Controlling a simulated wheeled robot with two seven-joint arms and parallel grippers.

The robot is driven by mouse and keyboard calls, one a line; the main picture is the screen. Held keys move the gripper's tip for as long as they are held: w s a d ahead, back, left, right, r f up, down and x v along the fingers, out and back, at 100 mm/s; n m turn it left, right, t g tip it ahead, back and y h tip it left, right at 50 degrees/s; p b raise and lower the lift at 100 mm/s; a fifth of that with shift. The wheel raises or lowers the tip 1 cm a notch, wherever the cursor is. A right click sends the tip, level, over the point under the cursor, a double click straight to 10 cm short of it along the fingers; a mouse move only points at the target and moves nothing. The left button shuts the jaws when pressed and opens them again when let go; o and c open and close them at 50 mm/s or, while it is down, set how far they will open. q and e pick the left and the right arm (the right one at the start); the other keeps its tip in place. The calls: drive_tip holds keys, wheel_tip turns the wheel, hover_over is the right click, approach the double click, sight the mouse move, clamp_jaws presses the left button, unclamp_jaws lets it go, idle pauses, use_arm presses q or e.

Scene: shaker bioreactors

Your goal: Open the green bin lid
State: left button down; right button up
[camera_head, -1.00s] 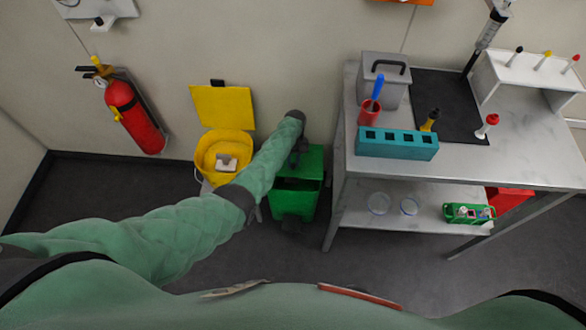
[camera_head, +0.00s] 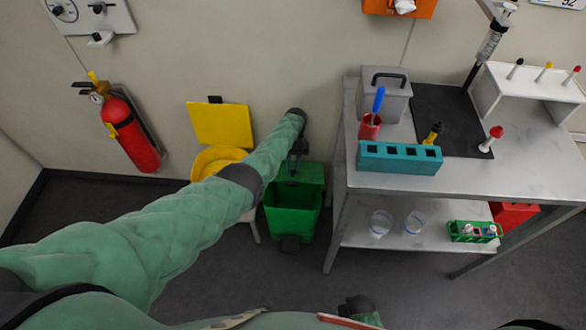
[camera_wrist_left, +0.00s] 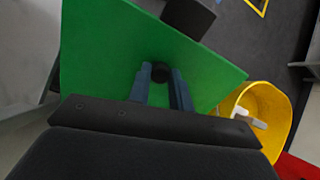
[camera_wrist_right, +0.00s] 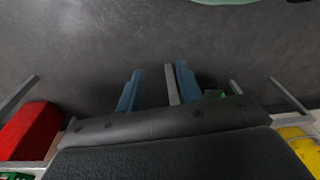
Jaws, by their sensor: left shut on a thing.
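The green bin (camera_head: 290,222) stands on the floor between the yellow bin and the metal table. Its green lid (camera_head: 313,174) is tilted up at the back, and the bin's inside shows in front of it. My left gripper (camera_head: 295,162) is at the lid. In the left wrist view, its fingers (camera_wrist_left: 161,78) are shut on a dark round knob (camera_wrist_left: 160,72) on the green lid panel (camera_wrist_left: 100,55). My right gripper (camera_wrist_right: 157,88) is open and empty over the dark floor in the right wrist view.
The yellow bin (camera_head: 213,160) with its raised yellow lid (camera_head: 221,124) stands close left of the green bin. The metal table (camera_head: 480,172) with a lower shelf (camera_head: 395,236) is close on the right. A fire extinguisher (camera_head: 130,132) hangs on the wall.

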drive_tip(key=shift+w+a, duration=0.1)
drive_tip(key=shift+w, duration=0.15)
drive_tip(key=c, duration=0.6)
drive_tip(key=w+a+n+t, duration=0.1)
drive_tip(key=w+n, duration=0.2)
drive_tip(key=w+a+r+n+t+h, duration=0.1)
drive_tip(key=w+a+n, duration=0.1)
drive_tip(key=w+n, duration=0.1)
drive_tip(key=w+a+r+n+t+h, duration=0.1)
drive_tip(key=w+a+n, duration=0.1)
drive_tip(key=w+n, duration=0.2)
drive_tip(key=shift+w+a, duration=0.25)
drive_tip(key=shift+w, duration=0.25)
clamp_jaws()
drive_tip(key=w+a+r+n+t+y, duration=0.1)
drive_tip(key=w+a+r+n+t, duration=0.5)
drive_tip(key=w+a+n, duration=0.5)
drive_tip(key=w+a+r+n+t, duration=0.3)
drive_tip(key=w+a+r+n, duration=0.4)
drive_tip(key=n, duration=0.6)
drive_tip(key=w, duration=1.2)
drive_tip(key=shift+w+d, duration=0.35)
drive_tip(key=shift+d, duration=0.05)
